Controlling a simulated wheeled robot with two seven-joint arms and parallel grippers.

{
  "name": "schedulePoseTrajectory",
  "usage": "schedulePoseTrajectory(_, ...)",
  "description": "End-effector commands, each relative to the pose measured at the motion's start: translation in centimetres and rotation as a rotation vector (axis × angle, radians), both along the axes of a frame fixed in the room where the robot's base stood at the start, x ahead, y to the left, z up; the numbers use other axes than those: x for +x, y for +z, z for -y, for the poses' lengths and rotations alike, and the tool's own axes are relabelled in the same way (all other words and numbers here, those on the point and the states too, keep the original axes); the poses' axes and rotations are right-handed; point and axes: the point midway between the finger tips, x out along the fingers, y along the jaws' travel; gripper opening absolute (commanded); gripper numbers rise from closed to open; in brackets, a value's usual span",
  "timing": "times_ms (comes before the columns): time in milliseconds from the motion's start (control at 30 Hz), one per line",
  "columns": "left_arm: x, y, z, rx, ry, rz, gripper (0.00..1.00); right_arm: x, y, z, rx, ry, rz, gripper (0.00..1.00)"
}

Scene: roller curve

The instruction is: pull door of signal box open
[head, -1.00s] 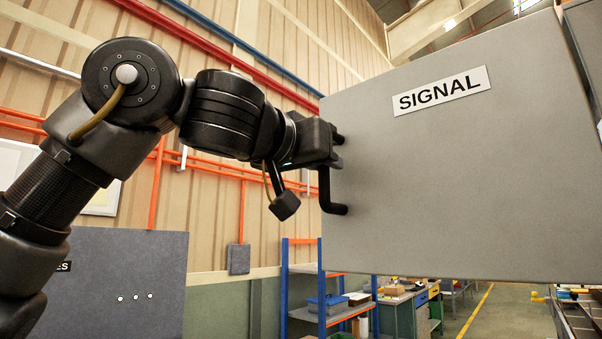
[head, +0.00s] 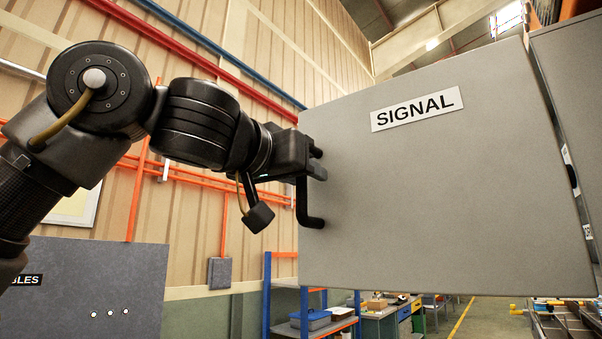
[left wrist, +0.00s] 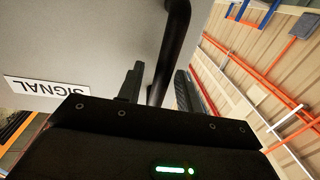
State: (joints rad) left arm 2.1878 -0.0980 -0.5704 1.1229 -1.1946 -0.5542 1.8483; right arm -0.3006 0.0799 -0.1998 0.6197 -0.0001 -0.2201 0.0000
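The grey door (head: 430,200) with a SIGNAL label (head: 415,108) fills the right half of the head view. A black bar handle (head: 314,220) stands out near its left edge. My left gripper (head: 316,164) is at the upper part of this handle. In the left wrist view the handle (left wrist: 175,35) runs between the two fingers of my left gripper (left wrist: 160,88), which close around it; the finger pads' contact is partly hidden. A grey panel (head: 575,75) adjoins the door's right side, with a dark slot between them. My right gripper is not in view.
A grey board (head: 90,285) stands at lower left. A blue-and-orange shelf (head: 285,310) and workbenches lie below and beyond the door. Red, blue and orange pipes run along the beige wall (head: 200,55). A roller conveyor (head: 560,325) shows at lower right.

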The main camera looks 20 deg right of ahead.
Motion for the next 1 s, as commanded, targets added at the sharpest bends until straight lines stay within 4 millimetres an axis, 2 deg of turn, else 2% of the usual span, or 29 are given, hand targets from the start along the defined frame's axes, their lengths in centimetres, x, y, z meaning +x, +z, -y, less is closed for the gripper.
schedulePoseTrajectory(167, -1.2, -0.3, -1.4, -0.002, 0.000, 0.003, 0.36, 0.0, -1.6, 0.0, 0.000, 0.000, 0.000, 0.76)
schedulePoseTrajectory(400, -4.4, -0.4, -5.0, -0.002, 0.001, 0.005, 0.36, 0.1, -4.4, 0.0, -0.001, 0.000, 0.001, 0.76)
schedulePoseTrajectory(600, -6.4, -0.2, -7.3, -0.002, 0.001, 0.003, 0.36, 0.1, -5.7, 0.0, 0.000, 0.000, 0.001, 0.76)
schedulePoseTrajectory(767, -7.1, 0.0, -8.1, -0.002, 0.001, 0.002, 0.36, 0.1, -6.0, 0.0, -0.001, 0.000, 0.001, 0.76)
schedulePoseTrajectory(1000, -7.2, 0.1, -8.2, -0.002, 0.000, 0.001, 0.36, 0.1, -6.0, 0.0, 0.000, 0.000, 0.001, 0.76)
